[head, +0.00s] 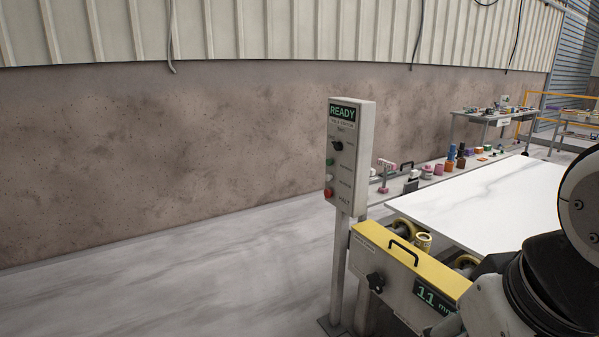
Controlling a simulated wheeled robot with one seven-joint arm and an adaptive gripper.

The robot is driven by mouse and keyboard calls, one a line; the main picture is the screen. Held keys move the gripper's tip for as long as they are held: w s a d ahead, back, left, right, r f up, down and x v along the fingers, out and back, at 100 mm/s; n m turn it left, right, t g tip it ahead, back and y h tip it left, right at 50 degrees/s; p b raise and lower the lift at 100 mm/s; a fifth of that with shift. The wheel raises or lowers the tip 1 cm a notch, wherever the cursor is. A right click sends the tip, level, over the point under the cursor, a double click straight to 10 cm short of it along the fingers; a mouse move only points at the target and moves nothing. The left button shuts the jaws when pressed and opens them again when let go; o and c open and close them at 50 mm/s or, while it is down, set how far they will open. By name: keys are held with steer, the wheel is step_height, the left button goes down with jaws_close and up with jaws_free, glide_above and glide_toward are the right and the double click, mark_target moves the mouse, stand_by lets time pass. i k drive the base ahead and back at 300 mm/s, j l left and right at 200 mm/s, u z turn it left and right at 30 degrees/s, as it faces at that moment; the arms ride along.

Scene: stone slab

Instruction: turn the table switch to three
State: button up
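A grey control box (349,155) stands upright on a post, with a lit READY display (342,112) at its top. A black rotary switch (337,146) sits on its front below the display. The switch labels are too small to read, so its setting cannot be told. Below it are a green button (330,162), a pale button (329,177) and a red button (328,193) beside the word HALT. Parts of my arm show at the lower right, well apart from the box. My gripper is not in view.
A white stone slab (480,205) lies right of the box. In front is a machine with a yellow top (420,268), a handle, a black star knob (376,282) and a display reading 11. Several small bottles and tools stand behind. The floor (200,285) at left is clear.

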mark_target(338, 146)
steer(key=i+j+z, duration=0.1)
steer(key=i, duration=0.35)
steer(key=i+j+z, duration=0.2)
steer(key=i+j, duration=0.6)
steer(key=i, duration=0.1)
